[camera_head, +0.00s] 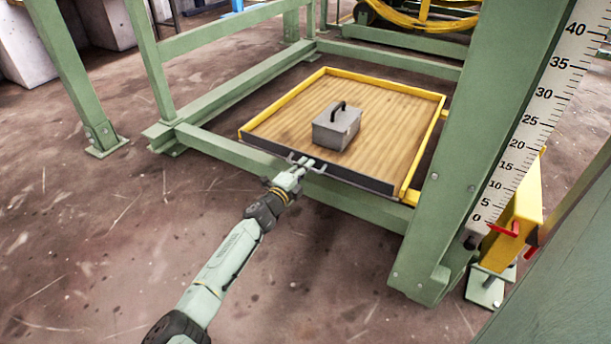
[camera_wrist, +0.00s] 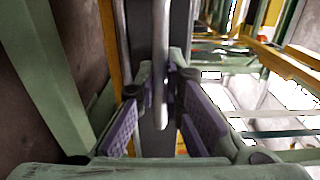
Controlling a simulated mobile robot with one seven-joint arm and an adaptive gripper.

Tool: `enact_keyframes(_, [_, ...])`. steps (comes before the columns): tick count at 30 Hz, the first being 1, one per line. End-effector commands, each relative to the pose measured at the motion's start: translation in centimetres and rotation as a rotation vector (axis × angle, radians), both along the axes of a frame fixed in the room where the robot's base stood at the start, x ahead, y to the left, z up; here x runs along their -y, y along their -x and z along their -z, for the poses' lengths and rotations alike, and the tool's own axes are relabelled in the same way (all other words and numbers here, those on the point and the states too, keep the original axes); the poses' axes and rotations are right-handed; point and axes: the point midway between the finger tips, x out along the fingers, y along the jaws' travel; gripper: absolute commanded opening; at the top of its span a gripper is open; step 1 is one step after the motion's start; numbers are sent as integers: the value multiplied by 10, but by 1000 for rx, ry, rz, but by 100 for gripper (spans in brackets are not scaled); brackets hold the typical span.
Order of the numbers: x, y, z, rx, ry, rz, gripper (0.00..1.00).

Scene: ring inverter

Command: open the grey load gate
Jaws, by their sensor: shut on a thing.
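The grey load gate (camera_head: 360,179) is a long dark grey panel along the near edge of the yellow-rimmed wooden platform (camera_head: 383,120). It stands upright across that edge. It has a pale grey bar handle (camera_head: 317,170) on its outer face. My gripper (camera_head: 303,163) is at this handle, reaching from the near side. In the wrist view the handle (camera_wrist: 160,45) runs between the purple-padded fingers of my gripper (camera_wrist: 160,92), which is shut on it. The gate (camera_wrist: 180,30) shows behind the handle there. The exact finger contact is partly hidden.
A grey box (camera_head: 337,128) with a black handle sits on the platform. Green frame beams and posts (camera_head: 470,170) surround it. A scale (camera_head: 530,120) with a red pointer (camera_head: 503,229) is at right. The floor at front left is clear.

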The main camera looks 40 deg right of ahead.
Motion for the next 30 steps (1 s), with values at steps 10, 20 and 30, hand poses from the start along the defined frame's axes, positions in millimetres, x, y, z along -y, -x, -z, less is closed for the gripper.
enact_keyframes(10, [-2,5,18,55,139,4,0])
enact_keyframes(20, [-5,5,12,75,178,2,0])
enact_keyframes(30, [-5,4,12,75,177,1,17])
